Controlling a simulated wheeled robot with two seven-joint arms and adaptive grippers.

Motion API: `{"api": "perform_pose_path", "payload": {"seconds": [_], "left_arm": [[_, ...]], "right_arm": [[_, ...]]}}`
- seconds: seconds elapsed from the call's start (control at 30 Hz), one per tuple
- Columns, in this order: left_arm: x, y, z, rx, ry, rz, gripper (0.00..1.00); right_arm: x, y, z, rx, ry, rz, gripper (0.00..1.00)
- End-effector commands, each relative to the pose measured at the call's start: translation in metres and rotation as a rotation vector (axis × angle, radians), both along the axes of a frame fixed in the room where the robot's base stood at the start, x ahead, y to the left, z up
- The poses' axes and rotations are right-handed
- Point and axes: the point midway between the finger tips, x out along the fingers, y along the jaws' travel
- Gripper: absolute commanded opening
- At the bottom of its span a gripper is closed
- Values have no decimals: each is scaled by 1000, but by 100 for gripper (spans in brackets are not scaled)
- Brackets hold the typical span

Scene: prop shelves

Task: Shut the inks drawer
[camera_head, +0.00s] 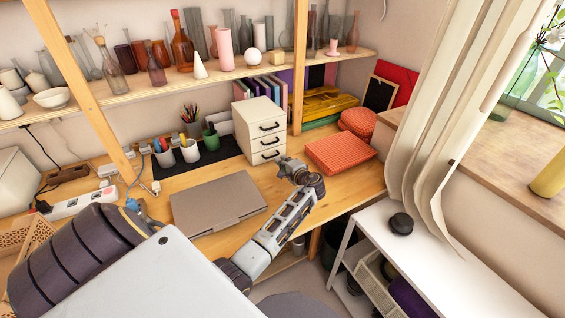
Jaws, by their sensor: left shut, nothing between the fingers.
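A small cream drawer unit (241,120) with three drawers and dark handles stands at the back of the wooden desk. Its drawer fronts look about flush, and I see no clear gap at any of them. No readable label shows which one is the inks drawer. My left gripper (285,165) is shut and empty, just in front of the unit's lowest drawer; I cannot tell whether it touches. It hides part of the desk there. My right gripper is not in view.
A grey closed laptop (218,202) lies on the desk left of my left arm. Red-orange boxes (340,153) lie to the right. Pen cups (190,150) stand left of the unit. A shelf with vases (225,48) runs above. A white side table (440,255) stands lower right.

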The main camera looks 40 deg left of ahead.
Motion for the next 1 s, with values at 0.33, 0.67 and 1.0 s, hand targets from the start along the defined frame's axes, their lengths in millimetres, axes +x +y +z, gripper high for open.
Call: {"api": "perform_pose_path", "payload": {"seconds": [0.33,0.67,1.0], "left_arm": [[-2,-7,3,0,0,-2,0],[-11,-29,7,-1,0,-2,0],[-27,-69,17,-1,-1,-2,0]], "right_arm": [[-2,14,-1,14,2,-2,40],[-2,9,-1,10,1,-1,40],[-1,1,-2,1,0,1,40]]}}
